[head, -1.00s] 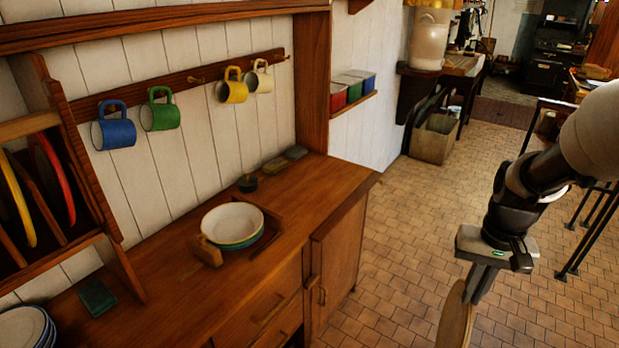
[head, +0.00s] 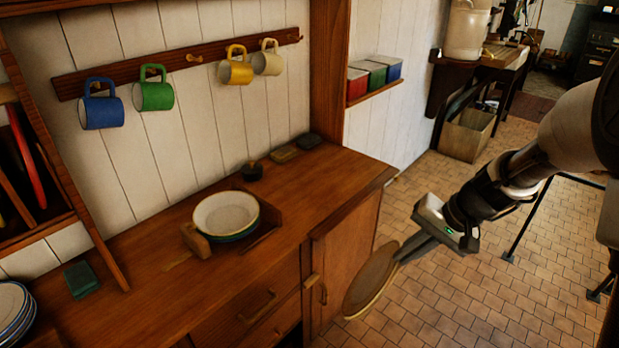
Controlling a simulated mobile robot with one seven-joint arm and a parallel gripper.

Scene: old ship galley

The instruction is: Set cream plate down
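My gripper (head: 402,256) is shut on the edge of a round plate (head: 370,279), which looks tan in shade with a paler cream rim; I take it as the cream plate. It is held tilted in the air over the tiled floor, in front of the cabinet's right end and apart from the counter. On the wooden counter (head: 300,192), a small stack of plates sits in a wooden holder (head: 197,242). Its top plate (head: 226,213) is pale cream, with blue-green rims below it.
Blue, green, yellow and cream mugs (head: 152,93) hang on a wall rail. A plate rack (head: 60,225) stands at left, beside a dark green block (head: 81,280). More plates (head: 14,310) sit at lower left.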

